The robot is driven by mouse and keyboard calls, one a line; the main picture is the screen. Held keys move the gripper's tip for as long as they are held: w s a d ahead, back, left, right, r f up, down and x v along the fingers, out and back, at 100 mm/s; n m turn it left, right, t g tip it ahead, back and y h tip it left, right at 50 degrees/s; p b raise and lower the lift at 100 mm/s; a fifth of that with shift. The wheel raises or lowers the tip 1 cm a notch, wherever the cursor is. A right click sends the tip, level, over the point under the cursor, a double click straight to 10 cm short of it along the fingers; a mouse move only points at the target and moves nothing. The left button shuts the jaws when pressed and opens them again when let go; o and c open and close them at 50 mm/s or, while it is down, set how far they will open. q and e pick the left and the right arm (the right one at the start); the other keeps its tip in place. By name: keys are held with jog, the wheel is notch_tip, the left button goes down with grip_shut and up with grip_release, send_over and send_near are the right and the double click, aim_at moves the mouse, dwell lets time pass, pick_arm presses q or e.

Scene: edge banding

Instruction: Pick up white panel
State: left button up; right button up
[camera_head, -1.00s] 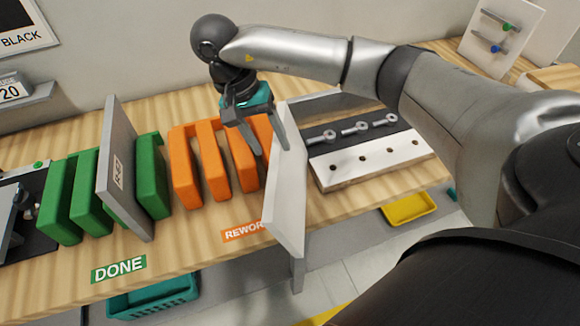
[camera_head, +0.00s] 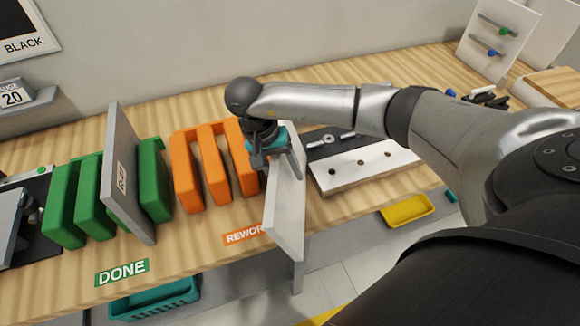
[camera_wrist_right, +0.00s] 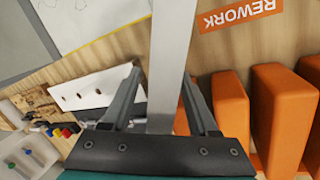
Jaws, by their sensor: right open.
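The white panel (camera_head: 286,205) stands upright on edge at the right end of the orange rack (camera_head: 217,160), by the REWORK label (camera_head: 243,235). My right gripper (camera_head: 282,168) is at its upper part, reaching down from above. In the right wrist view the panel's pale edge (camera_wrist_right: 167,60) runs between the two open fingers of the gripper (camera_wrist_right: 163,105), with a gap visible on each side. A grey panel (camera_head: 127,175) with a label stands in the green rack (camera_head: 72,200). My left gripper is not in view.
A white block with holes (camera_head: 365,165) and metal bolts (camera_head: 335,138) lie just right of the panel. The DONE label (camera_head: 121,272) marks the front edge at left. Below the table are a yellow tray (camera_head: 407,210) and a teal basket (camera_head: 155,299).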

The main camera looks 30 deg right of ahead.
grip_shut()
dwell(0.3)
jog(key=shift+r, duration=0.1)
dwell(0.9)
